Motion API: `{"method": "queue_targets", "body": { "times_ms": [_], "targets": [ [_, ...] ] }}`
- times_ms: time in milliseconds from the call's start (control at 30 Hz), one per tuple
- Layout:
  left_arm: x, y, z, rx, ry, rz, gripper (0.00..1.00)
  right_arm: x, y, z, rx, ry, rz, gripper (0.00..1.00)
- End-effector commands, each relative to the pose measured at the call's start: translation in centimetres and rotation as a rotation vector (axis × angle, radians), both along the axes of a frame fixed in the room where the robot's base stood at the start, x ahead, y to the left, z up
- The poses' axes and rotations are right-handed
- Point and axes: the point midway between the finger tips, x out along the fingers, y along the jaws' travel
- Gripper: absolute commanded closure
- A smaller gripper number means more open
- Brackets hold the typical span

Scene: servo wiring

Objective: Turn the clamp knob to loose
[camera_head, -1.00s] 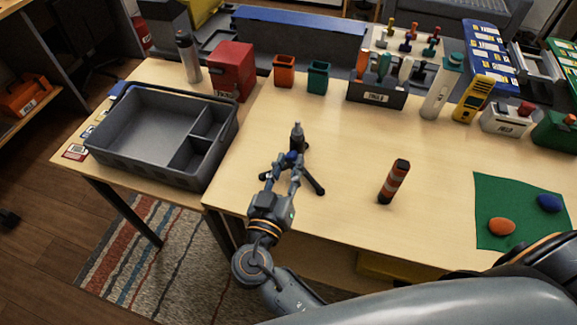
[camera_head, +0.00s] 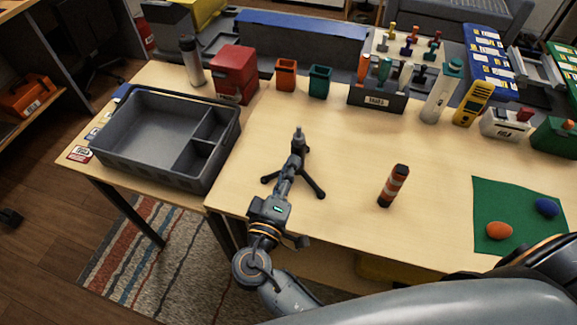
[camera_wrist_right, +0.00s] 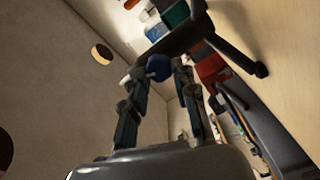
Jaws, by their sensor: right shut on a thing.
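A small black tripod clamp stand (camera_head: 312,184) stands upright on the table, its legs spread. Its blue clamp knob (camera_wrist_right: 158,67) shows between my fingertips in the right wrist view; in the head view my fingers hide it. My right gripper (camera_head: 294,161) is shut on the knob, reaching it from the front of the table. It also shows in the right wrist view (camera_wrist_right: 159,74), one finger on each side of the knob. My left gripper is not in view.
An orange-and-black striped cylinder (camera_head: 393,186) stands right of the stand. A grey divided tray (camera_head: 125,166) is at left. A green mat (camera_head: 520,212) with an orange and a blue piece lies at right. Bins, a red box (camera_head: 234,73) and tools line the back.

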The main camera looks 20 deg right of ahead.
Motion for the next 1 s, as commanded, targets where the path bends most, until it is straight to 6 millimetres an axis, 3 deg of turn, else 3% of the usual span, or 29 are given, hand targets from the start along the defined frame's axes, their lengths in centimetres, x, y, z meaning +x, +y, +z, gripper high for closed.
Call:
{"method": "queue_targets", "body": {
  "times_ms": [500,1000],
  "targets": [
    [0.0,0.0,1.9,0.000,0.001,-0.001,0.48,0.0,0.0,0.0,-0.274,0.186,0.000,1.00],
    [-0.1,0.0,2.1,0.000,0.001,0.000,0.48,0.0,0.0,-0.2,-0.322,0.218,0.000,1.00]
  ]
}}
